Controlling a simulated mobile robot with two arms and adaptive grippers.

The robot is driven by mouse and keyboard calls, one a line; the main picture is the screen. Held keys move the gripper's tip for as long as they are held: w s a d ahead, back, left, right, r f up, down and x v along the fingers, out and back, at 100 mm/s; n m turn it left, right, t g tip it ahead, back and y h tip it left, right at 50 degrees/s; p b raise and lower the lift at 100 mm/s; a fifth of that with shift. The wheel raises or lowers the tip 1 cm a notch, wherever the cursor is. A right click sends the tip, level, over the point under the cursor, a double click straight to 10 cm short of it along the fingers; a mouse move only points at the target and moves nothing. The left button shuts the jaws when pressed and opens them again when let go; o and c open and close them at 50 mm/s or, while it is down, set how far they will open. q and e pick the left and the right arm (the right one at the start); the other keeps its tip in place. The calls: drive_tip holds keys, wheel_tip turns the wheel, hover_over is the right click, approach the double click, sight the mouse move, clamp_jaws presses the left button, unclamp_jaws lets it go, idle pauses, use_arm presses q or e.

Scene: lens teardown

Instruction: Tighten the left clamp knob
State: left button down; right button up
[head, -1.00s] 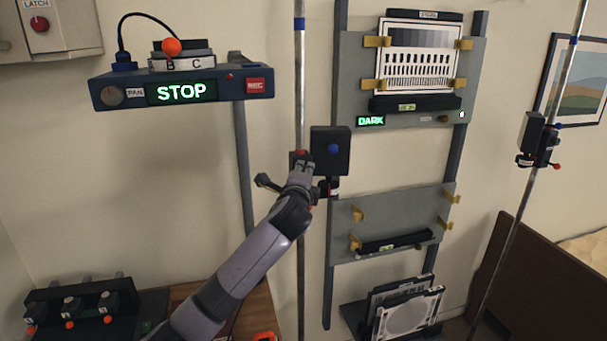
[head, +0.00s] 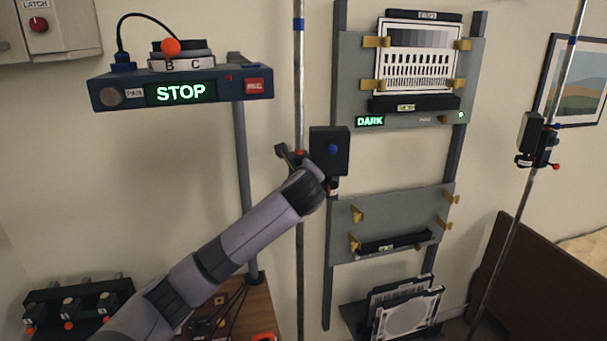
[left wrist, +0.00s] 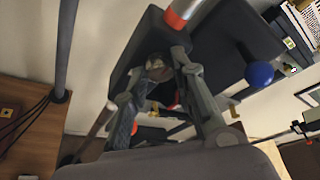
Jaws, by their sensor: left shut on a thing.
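The left clamp is a black block (head: 330,145) with a blue ball on its front, fixed on the left metal pole. A small red part shows beside the pole. My left gripper (head: 300,162) is at the pole side of this block, mostly hidden behind my own wrist. In the left wrist view its fingers (left wrist: 159,66) close around a rounded, greyish-brown end beneath the black block, which I take as the left clamp knob (left wrist: 157,69). The blue ball (left wrist: 261,73) is to the right, clear of the fingers. My right gripper is not in view.
A similar clamp (head: 538,140) sits on the right pole (head: 513,220). A panel reading STOP (head: 180,92) is at upper left. A rack with grey plates (head: 395,215) stands right of the left pole, near my wrist.

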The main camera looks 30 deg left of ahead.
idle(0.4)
use_arm(q)
drive_tip(key=c, duration=1.3)
unclamp_jaws()
drive_tip(key=shift+s+d, duration=0.1)
drive_tip(key=v, duration=1.1)
drive_tip(key=shift+s+d+r, duration=0.1)
drive_tip(key=shift+s+d, duration=0.15)
